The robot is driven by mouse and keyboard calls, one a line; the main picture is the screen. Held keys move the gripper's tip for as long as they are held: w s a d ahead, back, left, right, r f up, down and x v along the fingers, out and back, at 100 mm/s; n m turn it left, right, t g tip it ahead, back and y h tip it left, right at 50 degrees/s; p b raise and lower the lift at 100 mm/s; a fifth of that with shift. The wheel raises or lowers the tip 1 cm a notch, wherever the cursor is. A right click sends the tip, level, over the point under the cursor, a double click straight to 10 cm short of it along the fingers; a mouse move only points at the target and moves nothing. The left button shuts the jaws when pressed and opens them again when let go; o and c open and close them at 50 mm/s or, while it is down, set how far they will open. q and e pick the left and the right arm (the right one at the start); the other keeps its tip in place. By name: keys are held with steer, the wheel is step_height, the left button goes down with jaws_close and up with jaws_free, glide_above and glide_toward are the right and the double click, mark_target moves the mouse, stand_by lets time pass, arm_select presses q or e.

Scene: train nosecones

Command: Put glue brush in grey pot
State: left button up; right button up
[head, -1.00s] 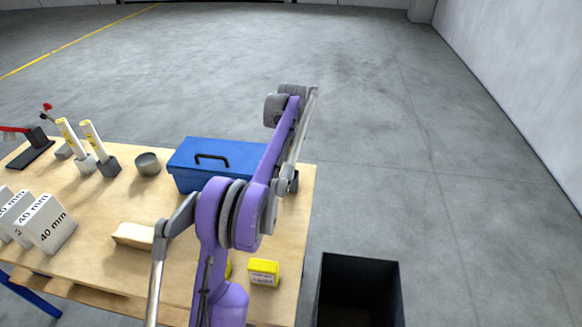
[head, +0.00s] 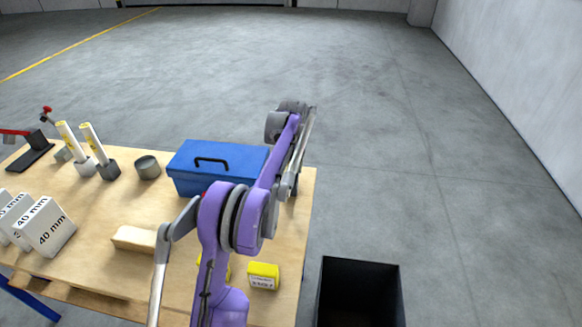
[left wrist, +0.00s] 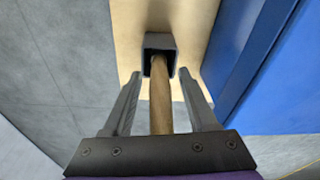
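The glue brush shows in the left wrist view as a wooden handle (left wrist: 160,95) whose far end goes into a dark grey square holder (left wrist: 159,42). My left gripper (left wrist: 159,75) has its fingers apart on either side of the handle, with a gap on both sides. The brush head is hidden in the holder. A round grey pot (head: 148,168), likely the grey pot, stands on the table left of the blue toolbox in the head view. My arm hides most of the holder's area there. My right gripper is not in view.
The blue toolbox (head: 190,182) is close beside my left gripper and also shows in the left wrist view (left wrist: 232,55). White 40 mm boxes (head: 45,228) and a wooden block (head: 133,238) lie nearer. A black bin (head: 360,290) is beside the table.

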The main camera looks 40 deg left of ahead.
arm_select(q)
steer(key=shift+r, duration=0.35)
step_height(320, 180, up, 12)
steer(key=s+d+p, duration=0.1)
steer(key=shift+d+f, duration=0.15)
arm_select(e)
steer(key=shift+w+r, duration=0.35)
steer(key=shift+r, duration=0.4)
arm_select(q)
steer(key=s+d+m+t, duration=0.1)
steer(key=s+d+m, duration=0.1)
steer(key=s+d, duration=0.45)
steer(key=s+d+m+t, duration=0.1)
steer(key=s+d+m, duration=0.15)
steer(key=d, duration=0.75)
steer(key=s+d+f+m+t, duration=0.1)
steer(key=s+d+f, duration=0.3)
steer(key=s, duration=0.2)
steer(key=s+d+f+m+t, duration=0.1)
steer(key=s+d+f, duration=0.3)
steer(key=s, duration=0.3)
steer(key=s+d+f+m+h, duration=0.1)
steer(key=s+d+f, duration=0.2)
steer(key=s, duration=0.3)
steer(key=shift+s+d+f+t, duration=0.3)
steer(key=shift+d+f+t, duration=0.1)
steer(key=shift+f, duration=0.05)
